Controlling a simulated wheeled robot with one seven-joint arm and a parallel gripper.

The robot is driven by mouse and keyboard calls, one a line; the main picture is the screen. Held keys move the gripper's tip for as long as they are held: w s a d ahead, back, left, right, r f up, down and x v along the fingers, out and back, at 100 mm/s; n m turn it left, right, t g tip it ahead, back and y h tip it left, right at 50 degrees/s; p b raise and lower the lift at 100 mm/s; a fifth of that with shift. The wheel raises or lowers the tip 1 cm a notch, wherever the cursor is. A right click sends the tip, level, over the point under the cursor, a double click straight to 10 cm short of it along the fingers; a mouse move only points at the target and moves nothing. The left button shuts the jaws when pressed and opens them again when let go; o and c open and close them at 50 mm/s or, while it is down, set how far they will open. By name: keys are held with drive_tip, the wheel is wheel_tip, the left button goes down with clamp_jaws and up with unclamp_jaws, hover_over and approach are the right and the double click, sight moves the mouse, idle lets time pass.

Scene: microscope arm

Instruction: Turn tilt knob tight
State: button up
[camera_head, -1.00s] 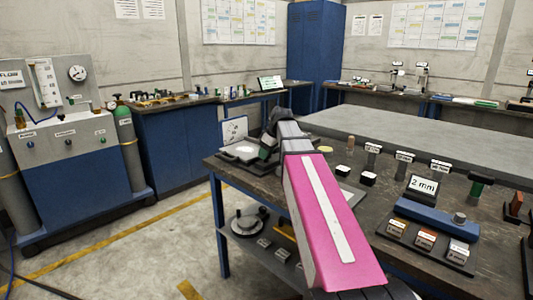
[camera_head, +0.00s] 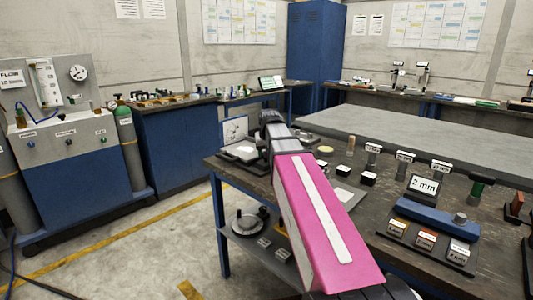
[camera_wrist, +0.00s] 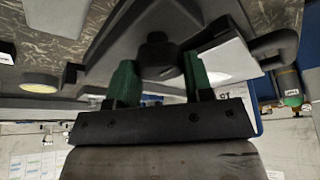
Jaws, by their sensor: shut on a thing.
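In the wrist view my gripper (camera_wrist: 159,72) has its two green fingers apart, one on each side of a dark rounded knob (camera_wrist: 157,50). The gripper is shut on this knob, which joins a dark body (camera_wrist: 120,28) of the microscope. The exact finger contact is dark and hard to see. In the head view my arm reaches to the table's far left corner. The microscope's pale plate (camera_head: 240,152) shows there, beside my wrist. My fingertips and the knob are hidden behind my arm in that view.
A card with a drawing (camera_head: 235,129) stands behind the microscope. Small dark blocks (camera_head: 368,178) and a yellow disc (camera_head: 326,149) lie right of my arm. A blue fixture with a "2 mm" display (camera_head: 423,186) stands further right. Floor is open left of the table.

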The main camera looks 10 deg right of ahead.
drive_tip(key=shift+m+h, duration=0.3)
drive_tip(key=shift+m, duration=0.4)
drive_tip(key=o, duration=0.9)
drive_tip(key=v, duration=1)
drive_tip(key=shift+s+a+r, duration=0.1)
drive_tip(key=shift+a+r, duration=0.05)
drive_tip(key=shift+r, duration=0.25)
drive_tip(key=shift+s, duration=0.1)
